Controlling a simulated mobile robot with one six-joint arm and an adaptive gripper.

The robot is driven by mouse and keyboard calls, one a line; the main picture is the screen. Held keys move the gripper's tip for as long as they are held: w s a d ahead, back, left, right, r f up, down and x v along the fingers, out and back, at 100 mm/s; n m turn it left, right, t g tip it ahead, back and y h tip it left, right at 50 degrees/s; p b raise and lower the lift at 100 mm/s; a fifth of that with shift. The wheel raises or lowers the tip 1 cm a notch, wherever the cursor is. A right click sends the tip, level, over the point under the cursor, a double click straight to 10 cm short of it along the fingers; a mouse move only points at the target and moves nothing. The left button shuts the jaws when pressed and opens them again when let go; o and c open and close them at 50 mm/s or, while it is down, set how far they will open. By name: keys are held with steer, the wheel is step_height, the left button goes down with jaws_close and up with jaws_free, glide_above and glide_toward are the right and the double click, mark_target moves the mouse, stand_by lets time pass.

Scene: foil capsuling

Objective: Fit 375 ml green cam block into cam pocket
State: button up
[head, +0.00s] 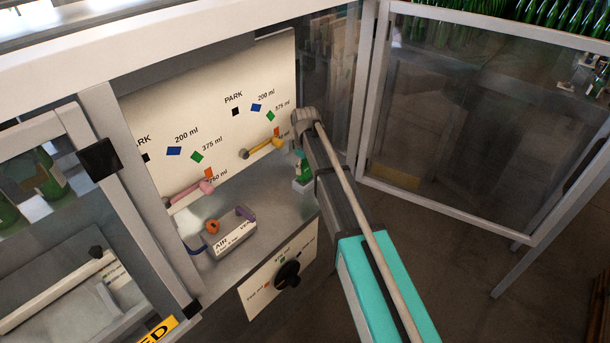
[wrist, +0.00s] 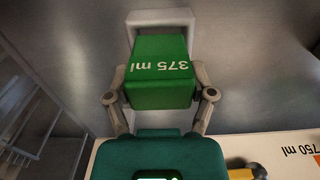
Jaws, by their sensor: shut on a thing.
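The green cam block (wrist: 160,84) carries a white "375 ml" label, upside down in the wrist view. My gripper (wrist: 159,78) is shut on it, one finger on each side. A pale square-framed cam pocket (wrist: 158,17) shows just beyond the block, and the block overlaps its lower part. I cannot tell whether the block has entered the pocket. In the head view the green block (head: 302,168) shows as a small patch beside my arm, just above the pale pocket (head: 302,186). My gripper's fingers are mostly hidden there.
A cream panel (head: 215,110) with volume marks and pink and yellow levers (head: 262,147) stands behind the metal deck. An AIR box (head: 232,240) and a black selector knob (head: 288,274) are left of my arm. An open glazed door (head: 470,120) stands to the right.

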mark_target(305, 173)
steer(key=shift+f+b, duration=1.15)
steer(key=shift+f, duration=0.35)
steer(key=shift+f, duration=0.15)
steer(key=o, duration=1.2)
steer(key=shift+c, duration=0.2)
steer(key=shift+r, duration=0.25)
step_height(305, 173, up, 12)
steer(key=p, duration=1.2)
steer(key=shift+s, duration=0.1)
